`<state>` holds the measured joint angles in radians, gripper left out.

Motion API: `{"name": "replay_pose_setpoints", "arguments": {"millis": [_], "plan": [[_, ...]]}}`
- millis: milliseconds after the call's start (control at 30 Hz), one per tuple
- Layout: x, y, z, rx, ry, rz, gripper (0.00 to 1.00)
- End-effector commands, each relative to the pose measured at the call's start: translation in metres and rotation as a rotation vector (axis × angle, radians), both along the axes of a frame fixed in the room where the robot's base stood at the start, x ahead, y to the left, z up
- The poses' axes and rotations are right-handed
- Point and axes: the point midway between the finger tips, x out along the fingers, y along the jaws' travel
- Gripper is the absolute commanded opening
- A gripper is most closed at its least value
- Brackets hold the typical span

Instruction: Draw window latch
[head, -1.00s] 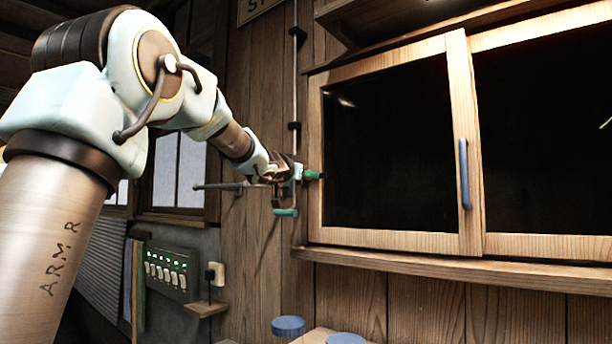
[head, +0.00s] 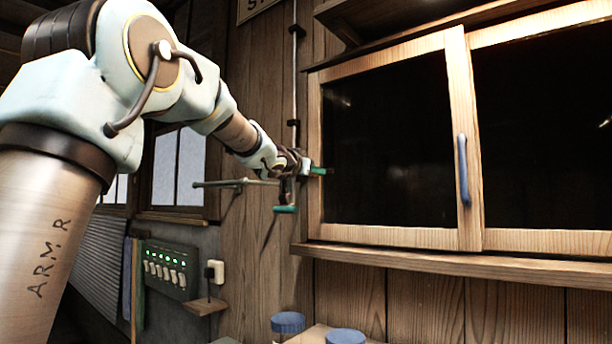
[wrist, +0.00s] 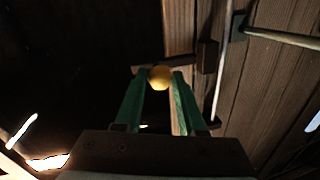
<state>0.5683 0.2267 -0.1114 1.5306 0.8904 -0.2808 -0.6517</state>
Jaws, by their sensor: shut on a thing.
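In the wrist view, a round yellow knob (wrist: 160,77) sits between the two green fingertips of my gripper (wrist: 158,84). The gripper is shut on the knob, which seems to be the latch's knob. A dark bar (wrist: 150,69) lies just behind it, ending in a brown block on the wood. In the head view my gripper (head: 319,171) is at the left edge of the wooden window frame (head: 313,215). The knob is not distinguishable there, and the wrist hides part of the spot.
A thin vertical rod (head: 295,85) runs down the plank wall above my wrist. A green-ended piece (head: 285,209) hangs below it. A horizontal bar (head: 225,184) stands out to the left. The window's blue handle (head: 463,170) and two blue-lidded jars (head: 288,322) are clear of the arm.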

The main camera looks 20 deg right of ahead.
Motion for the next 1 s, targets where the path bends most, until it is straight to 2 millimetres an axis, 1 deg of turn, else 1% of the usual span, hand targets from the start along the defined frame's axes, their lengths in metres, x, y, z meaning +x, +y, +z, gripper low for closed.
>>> {"name": "replay_pose_setpoints", "arguments": {"millis": [33, 100, 333, 367, 600, 867, 1000], "plan": [[-0.009, -0.005, -0.003, -0.002, 0.000, -0.005, 0.00], [-0.014, -0.007, -0.001, -0.001, -0.001, -0.004, 0.00], [-0.013, -0.007, 0.000, 0.000, 0.000, -0.003, 0.00], [-0.013, -0.007, 0.000, 0.000, 0.000, -0.002, 0.41], [-0.013, -0.006, 0.000, 0.000, 0.000, -0.002, 0.68], [-0.013, -0.006, 0.000, 0.000, 0.000, -0.002, 0.69], [-0.019, 0.003, 0.000, -0.001, 0.000, -0.001, 0.69]]}}
